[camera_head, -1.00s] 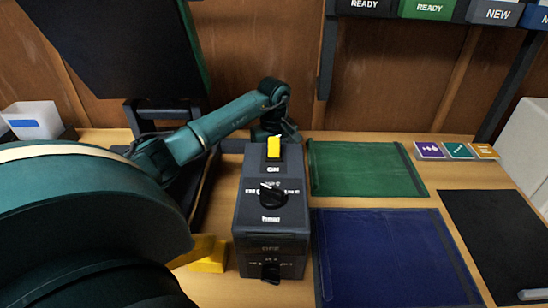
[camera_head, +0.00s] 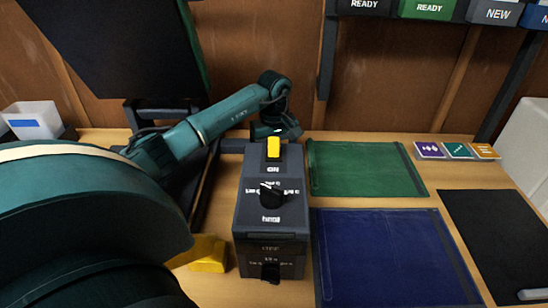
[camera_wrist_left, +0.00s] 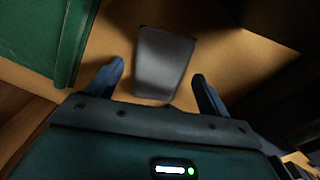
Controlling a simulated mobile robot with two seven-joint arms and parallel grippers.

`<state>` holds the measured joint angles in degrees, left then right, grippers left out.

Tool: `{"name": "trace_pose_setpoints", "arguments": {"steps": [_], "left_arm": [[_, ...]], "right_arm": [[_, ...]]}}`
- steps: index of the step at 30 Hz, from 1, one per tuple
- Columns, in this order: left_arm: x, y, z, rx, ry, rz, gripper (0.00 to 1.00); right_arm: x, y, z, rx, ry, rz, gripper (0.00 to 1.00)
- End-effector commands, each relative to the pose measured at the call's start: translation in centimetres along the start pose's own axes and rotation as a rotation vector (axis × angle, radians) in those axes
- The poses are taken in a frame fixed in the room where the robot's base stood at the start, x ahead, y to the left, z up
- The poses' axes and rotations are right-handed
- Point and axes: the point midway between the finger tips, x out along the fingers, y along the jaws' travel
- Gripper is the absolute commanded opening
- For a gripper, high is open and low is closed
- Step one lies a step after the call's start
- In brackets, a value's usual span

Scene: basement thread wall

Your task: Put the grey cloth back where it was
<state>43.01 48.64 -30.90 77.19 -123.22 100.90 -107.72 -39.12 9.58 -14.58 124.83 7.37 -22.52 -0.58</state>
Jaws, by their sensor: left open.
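A grey cloth (camera_wrist_left: 164,62) shows in the left wrist view as a flat, dull grey piece lying on the wooden surface. It is ahead of my left gripper (camera_wrist_left: 158,76), whose two fingers are spread open on either side of its lower part. I cannot tell whether the fingers touch it. In the head view my left gripper (camera_head: 276,130) is low at the back of the bench, behind the dark switch box, which hides much of it. The cloth cannot be made out there. My right gripper is not in view.
The dark switch box (camera_head: 270,215) with a yellow switch stands mid-bench. Right of it lie a green mat (camera_head: 365,168), a blue mat (camera_head: 390,260) and a black mat (camera_head: 500,235). A yellow block (camera_head: 208,254) is at left. Small cards (camera_head: 457,151) lie at the back right.

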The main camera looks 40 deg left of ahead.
Motion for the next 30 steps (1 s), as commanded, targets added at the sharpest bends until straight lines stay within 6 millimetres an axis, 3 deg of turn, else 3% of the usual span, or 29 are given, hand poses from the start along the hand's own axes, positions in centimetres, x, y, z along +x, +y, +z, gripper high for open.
{"name": "trace_pose_setpoints", "arguments": {"steps": [9, 15, 30], "left_arm": [[-7.0, 0.0, -0.1, 0.000, 0.003, 0.003, 0.80], [-9.8, 0.0, -0.1, -0.001, 0.002, 0.001, 0.80], [-10.6, 0.0, 0.0, 0.000, 0.000, -0.001, 0.80]], "right_arm": [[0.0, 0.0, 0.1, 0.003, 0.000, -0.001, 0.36], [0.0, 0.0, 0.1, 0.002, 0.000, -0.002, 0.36], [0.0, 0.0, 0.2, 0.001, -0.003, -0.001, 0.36]]}}
